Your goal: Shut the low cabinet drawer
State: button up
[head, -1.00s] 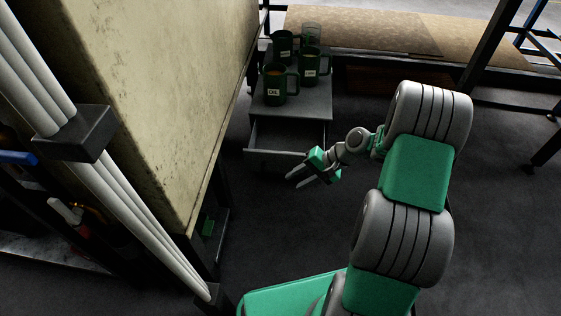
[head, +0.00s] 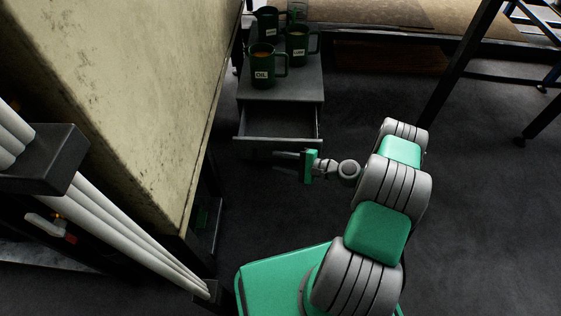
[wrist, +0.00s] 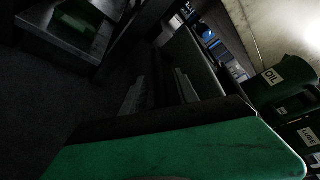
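The low grey cabinet (head: 290,88) stands beyond my gripper in the head view. Its drawer (head: 280,139) is pulled out, and the dark inside shows behind the front panel. My gripper (head: 276,162) is just on the near side of the drawer front, pointing left along it. I cannot tell whether it touches the panel. In the wrist view my gripper (wrist: 160,82) shows two fingers apart with nothing between them. A dark panel edge beside the fingers there may be the drawer front.
Several green mugs stand on the cabinet; the nearest is marked OIL (head: 263,66). It also shows in the wrist view (wrist: 275,80). A tall cream panel (head: 130,90) rises close on the left. A dark table leg (head: 465,65) stands at right. The floor between is clear.

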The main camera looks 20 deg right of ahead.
jog(key=shift+c, duration=0.3)
grip_shut()
dwell(1.1)
